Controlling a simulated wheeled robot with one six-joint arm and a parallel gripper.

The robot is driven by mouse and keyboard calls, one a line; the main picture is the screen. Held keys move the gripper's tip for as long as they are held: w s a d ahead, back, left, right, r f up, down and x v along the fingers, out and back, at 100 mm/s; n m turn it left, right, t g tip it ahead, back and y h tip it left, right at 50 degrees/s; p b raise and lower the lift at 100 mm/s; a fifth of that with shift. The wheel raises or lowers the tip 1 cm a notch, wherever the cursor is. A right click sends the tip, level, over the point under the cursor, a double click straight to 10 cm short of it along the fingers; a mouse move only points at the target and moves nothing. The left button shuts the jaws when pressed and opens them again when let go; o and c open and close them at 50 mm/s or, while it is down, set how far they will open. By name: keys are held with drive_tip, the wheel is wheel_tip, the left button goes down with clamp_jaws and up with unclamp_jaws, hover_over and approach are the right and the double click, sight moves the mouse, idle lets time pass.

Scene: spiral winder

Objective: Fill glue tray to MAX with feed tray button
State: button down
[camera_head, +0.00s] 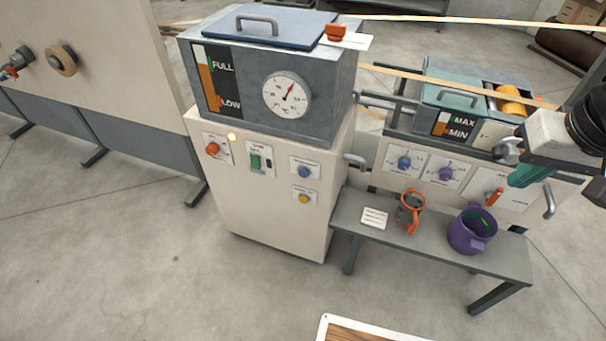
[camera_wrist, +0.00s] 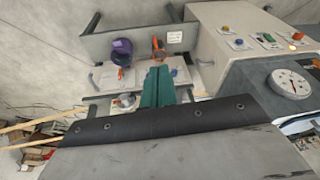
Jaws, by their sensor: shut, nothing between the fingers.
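The glue tray (camera_head: 425,112) is a grey-green tank at the right in the head view. Its black gauge (camera_head: 452,125) reads MAX above MIN; an orange-brown strip shows at its left, but its exact level is too small to read. A blue button (camera_head: 304,172) and a yellow button (camera_head: 303,198) sit on the cream cabinet (camera_head: 270,215). Their labels are too small to read, so I cannot tell which is the feed tray button. My gripper (camera_head: 524,178), with teal fingers, is right of the tray, away from both buttons. Its fingers (camera_wrist: 157,78) are shut and empty in the wrist view.
A pipe handle (camera_head: 355,161) projects beside the cabinet. Wooden strips cross above the tray. Floor before the cabinet is clear.

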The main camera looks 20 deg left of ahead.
drive_tip(key=w+a+f+n+t+y, duration=0.1)
drive_tip(key=w+a+f+t, duration=0.1)
drive_tip(key=w+a+f, duration=0.75)
drive_tip(key=w+a+f+t+y, duration=0.15)
drive_tip(key=w+a+f, duration=0.45)
drive_tip(key=a, duration=0.6)
drive_tip(key=a+f+t+y, duration=0.1)
drive_tip(key=a+f+t, duration=0.1)
drive_tip(key=a+f, duration=0.7)
drive_tip(key=n+t+y, duration=0.2)
approach(303, 173)
drive_tip(key=s+a+f, duration=0.5)
drive_tip(key=s, duration=0.1)
drive_tip(key=shift+w, duration=0.15)
drive_tip(key=w, duration=0.9)
drive_tip(key=shift+d, duration=0.35)
drive_tip(key=shift+r, duration=0.1)
drive_tip(key=shift+w, duration=0.35)
